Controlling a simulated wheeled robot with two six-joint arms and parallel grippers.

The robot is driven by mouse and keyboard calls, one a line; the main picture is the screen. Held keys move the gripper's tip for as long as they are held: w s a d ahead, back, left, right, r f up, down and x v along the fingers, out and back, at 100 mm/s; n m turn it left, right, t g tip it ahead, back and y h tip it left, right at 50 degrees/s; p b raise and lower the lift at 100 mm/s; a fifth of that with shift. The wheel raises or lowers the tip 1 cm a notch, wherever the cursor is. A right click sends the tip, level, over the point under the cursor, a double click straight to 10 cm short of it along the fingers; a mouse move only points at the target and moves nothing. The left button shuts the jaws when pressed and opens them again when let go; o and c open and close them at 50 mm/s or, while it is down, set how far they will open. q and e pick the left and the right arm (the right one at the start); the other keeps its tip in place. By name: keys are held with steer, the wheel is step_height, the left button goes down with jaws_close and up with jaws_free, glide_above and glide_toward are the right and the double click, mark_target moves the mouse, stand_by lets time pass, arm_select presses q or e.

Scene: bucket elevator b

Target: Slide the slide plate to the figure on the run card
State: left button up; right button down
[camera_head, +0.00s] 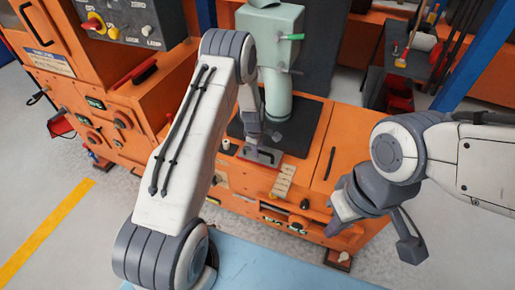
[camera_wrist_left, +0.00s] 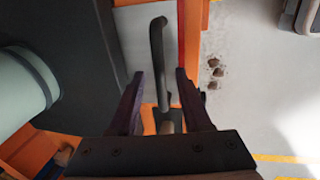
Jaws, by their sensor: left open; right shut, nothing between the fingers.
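The slide plate (camera_wrist_left: 140,40) appears as a pale grey plate with a red edge in the left wrist view. Its dark bar handle (camera_wrist_left: 157,55) runs lengthwise between the open fingers of my left gripper (camera_wrist_left: 160,85), with gaps on both sides. In the head view the plate (camera_head: 262,156) lies at the front of the dark machine top, and my left gripper (camera_head: 257,142) is just above it, partly hidden by my arm. A cream strip with marks (camera_head: 283,181) lies in front of the plate; its figures are unreadable. I cannot identify the run card. My right gripper (camera_head: 336,222) is shut and empty, away to the right.
A pale green machine column (camera_head: 277,92) with a green-handled lever (camera_head: 291,37) stands behind the plate. An orange control cabinet (camera_head: 140,100) is at the left. A dark handle (camera_head: 329,163) is on the orange top at right. Grey floor is free at far left.

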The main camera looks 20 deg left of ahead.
arm_select(q)
jaws_close()
stand_by(1.4)
